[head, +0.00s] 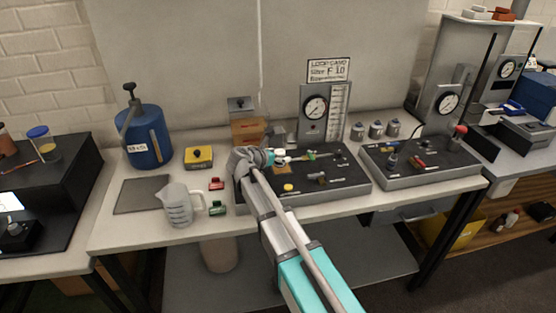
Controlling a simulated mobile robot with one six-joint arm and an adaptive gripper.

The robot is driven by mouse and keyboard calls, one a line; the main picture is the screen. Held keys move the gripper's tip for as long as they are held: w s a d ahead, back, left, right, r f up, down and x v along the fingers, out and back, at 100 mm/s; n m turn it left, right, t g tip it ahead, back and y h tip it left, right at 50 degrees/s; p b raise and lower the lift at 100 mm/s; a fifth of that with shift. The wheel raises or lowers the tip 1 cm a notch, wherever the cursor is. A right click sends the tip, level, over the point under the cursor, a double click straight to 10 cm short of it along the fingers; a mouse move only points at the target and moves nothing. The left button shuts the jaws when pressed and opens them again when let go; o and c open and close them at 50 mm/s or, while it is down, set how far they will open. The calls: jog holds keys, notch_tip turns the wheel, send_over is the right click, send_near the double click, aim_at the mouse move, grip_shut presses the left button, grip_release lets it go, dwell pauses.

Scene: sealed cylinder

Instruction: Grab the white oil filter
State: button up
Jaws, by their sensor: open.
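A small white piece (281,155), which looks like the white oil filter, is on the black-topped test panel (352,185) in the middle of the bench. My arm reaches up from the lower right, and its grey wrist is over the panel's left end. My gripper (270,157) is open at the left side of the white piece. It is too small to tell whether the fingers touch it or are around it. The wrist and arm hide part of the panel's left side.
A gauge stand (315,118) rises behind the panel. A second panel (420,168) is on the right.

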dwell(0.4)
jog(key=c, duration=1.2)
jog(key=shift+r, duration=0.2)
jog(key=shift+c, duration=0.2)
notch_tip(320, 180, up, 2)
jog(key=shift+r+p, duration=0.1)
jog(key=shift+p, duration=1.15)
jog(key=s+d+r+p, duration=0.4)
jog(key=s+r+p, duration=0.6)
jog(key=s, duration=0.3)
jog(key=shift+s+d+r, duration=0.15)
jog(key=shift+d+r, duration=0.05)
jog(key=shift+r, duration=0.05)
